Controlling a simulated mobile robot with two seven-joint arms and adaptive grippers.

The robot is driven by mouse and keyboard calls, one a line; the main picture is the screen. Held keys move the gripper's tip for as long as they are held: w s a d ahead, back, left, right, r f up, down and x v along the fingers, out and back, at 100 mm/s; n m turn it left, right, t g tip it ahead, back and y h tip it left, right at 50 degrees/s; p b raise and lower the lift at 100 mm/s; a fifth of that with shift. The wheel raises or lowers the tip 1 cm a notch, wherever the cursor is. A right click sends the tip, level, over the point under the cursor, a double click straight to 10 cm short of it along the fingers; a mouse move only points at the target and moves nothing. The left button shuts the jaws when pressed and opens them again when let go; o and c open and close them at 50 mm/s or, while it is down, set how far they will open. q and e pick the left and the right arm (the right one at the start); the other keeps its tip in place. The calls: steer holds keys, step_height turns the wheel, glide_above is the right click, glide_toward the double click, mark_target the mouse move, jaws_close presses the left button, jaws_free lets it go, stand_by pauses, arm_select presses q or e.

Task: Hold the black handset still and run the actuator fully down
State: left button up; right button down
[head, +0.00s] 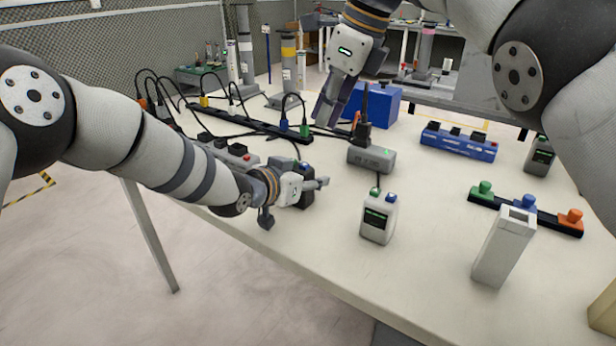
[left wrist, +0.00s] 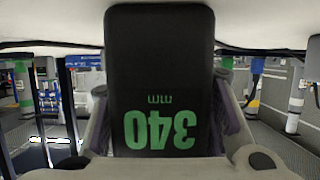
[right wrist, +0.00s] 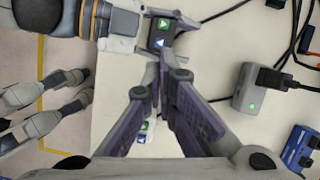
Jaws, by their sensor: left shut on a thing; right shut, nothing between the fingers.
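The black handset (head: 307,199) is held above or at the table in my left gripper (head: 297,200), which is shut on it. In the left wrist view its dark face (left wrist: 160,70) shows a green reading, 340 mm, upside down. In the right wrist view the handset (right wrist: 170,34) shows a green and a blue arrow button on its end. My right gripper (head: 326,118) is shut and empty, behind and above the handset; its closed fingertips (right wrist: 162,72) appear just below the buttons in its wrist view. Whether they touch is unclear. Which column is the handset's actuator is unclear.
A white handset (head: 378,220) and a grey box with a black plug (head: 371,158) stand right of my left gripper. A black socket strip (head: 245,125) with cables lies behind. A blue box (head: 372,105), blue strip (head: 458,142) and white block (head: 503,247) are farther right. The front middle table is clear.

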stand_by(0.8)
steer(key=w+a+r+t+y, duration=0.3)
steer(key=w+a+r+y, duration=0.1)
steer(key=w+a+y, duration=0.2)
steer(key=w+r+m+t+y, duration=0.2)
steer(key=w+r+m+t, duration=0.4)
steer(key=m+g+h, duration=0.3)
steer(key=m+h, duration=0.4)
steer(key=m, duration=0.3)
glide_above(304, 167)
steer(key=w+d, duration=0.1)
step_height(304, 167, down, 8)
steer(key=shift+r, duration=0.1)
steer(key=shift+f, duration=4.4)
